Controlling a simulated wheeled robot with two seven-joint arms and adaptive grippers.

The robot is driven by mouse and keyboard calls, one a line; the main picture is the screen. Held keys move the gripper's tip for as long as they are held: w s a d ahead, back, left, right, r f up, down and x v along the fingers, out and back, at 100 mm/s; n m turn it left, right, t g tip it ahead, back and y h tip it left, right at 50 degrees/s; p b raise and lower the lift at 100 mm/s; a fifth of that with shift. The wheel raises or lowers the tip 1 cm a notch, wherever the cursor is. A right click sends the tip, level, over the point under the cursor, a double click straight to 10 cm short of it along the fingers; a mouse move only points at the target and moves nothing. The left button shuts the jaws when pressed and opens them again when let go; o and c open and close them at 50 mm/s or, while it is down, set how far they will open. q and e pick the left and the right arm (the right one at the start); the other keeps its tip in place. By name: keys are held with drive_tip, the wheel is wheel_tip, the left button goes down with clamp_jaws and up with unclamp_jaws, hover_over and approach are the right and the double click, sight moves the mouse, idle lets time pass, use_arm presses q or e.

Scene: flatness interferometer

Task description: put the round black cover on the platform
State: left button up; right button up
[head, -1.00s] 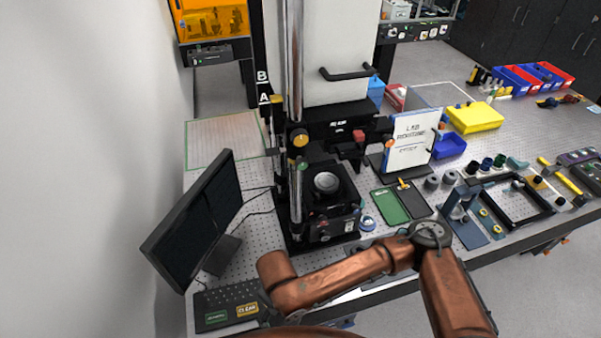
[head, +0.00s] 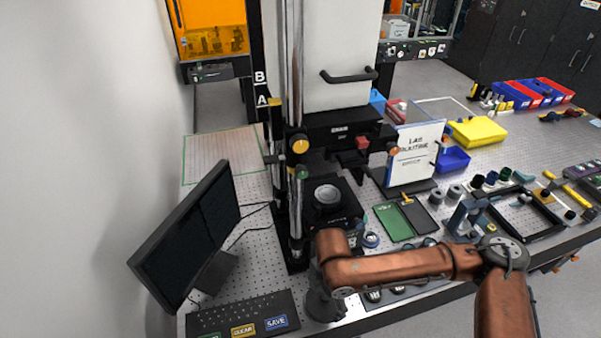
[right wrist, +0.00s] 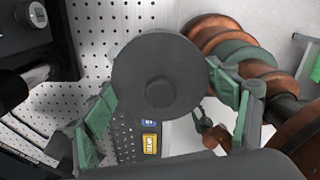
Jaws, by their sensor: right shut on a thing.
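The round black cover (right wrist: 158,72) is a dark disc with a small raised knob, in the middle of the right wrist view. My right gripper (right wrist: 163,84) is shut on it, with a green-padded finger on each side. In the head view my right gripper (head: 322,298) hangs near the front edge of the bench, beside the keypad; the cover cannot be made out there. The platform (head: 327,194) appears to be the round silver-topped stage on the black base of the instrument, behind my gripper. It looks uncovered. My left gripper is not in view.
A monitor (head: 187,238) stands at the left and a keypad (head: 235,315) lies at the front. The instrument's chrome column (head: 293,90) rises left of the platform.

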drive_tip(key=w+d+r+m+b, duration=0.1)
drive_tip(key=w+d+m+b, duration=0.1)
drive_tip(key=d+m, duration=0.5)
drive_tip(key=w+d+r+m+b, duration=0.1)
drive_tip(key=w+d+m+b, duration=0.2)
drive_tip(key=m, duration=1.4)
drive_tip(key=shift+d+r+b, duration=0.25)
drive_tip(key=shift+d+b, duration=0.3)
drive_tip(key=shift+d, duration=1.5)
drive_tip(key=shift+w+a, duration=0.1)
